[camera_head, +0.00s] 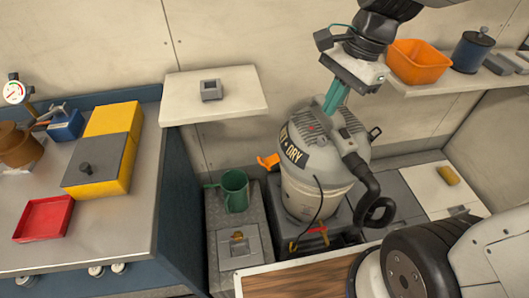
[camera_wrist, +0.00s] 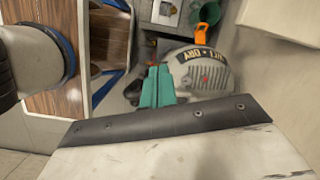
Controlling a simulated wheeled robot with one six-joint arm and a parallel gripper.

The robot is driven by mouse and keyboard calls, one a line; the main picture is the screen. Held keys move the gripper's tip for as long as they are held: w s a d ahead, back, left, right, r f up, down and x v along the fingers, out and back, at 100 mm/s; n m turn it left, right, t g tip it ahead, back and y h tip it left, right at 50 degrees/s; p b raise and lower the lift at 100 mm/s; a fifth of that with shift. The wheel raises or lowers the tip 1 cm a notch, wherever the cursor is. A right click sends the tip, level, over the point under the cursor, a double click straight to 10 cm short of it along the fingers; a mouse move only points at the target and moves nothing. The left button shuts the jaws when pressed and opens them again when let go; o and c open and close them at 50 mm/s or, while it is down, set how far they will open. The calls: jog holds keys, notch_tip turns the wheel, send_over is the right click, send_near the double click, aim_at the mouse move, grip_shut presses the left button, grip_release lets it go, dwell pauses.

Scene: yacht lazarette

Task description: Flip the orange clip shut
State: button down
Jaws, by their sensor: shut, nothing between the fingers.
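The orange clip (camera_head: 268,160) is on the left side of the grey wet/dry vacuum (camera_head: 308,185), at the height of its lid edge. It sticks outward, away from the body. In the wrist view the orange clip (camera_wrist: 201,34) shows above the vacuum's labelled lid (camera_wrist: 205,72). My gripper (camera_head: 332,108) has teal fingers, shut and empty, pointing down above the top of the vacuum, to the right of the clip and apart from it. In the wrist view my gripper (camera_wrist: 157,74) is left of the lid. A second clip cannot be made out.
A green mug (camera_head: 234,190) stands on a grey block left of the vacuum, below the clip. A white shelf (camera_head: 245,100) with a small grey holder is above left. The vacuum's black hose (camera_head: 368,180) curves down its right side. An orange tub (camera_head: 418,62) sits on the right shelf.

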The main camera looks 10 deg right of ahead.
aim_at(260, 159)
jog(key=w+a+f+m+y, duration=0.1)
jog(key=w+a+f+m, duration=0.1)
jog(key=w+f+m, duration=0.6)
jog(key=w+a+f+m+y, duration=0.1)
jog(key=w+f+m+y, duration=0.1)
jog(key=w+f+m, duration=0.6)
notch_tip(260, 159, down, 2)
jog(key=m, duration=0.5)
jog(key=shift+a+f+g, duration=0.2)
jog(key=shift+a+g, duration=0.1)
jog(key=shift+a, duration=0.1)
jog(key=x, duration=1.4)
jog(key=shift+d, duration=0.1)
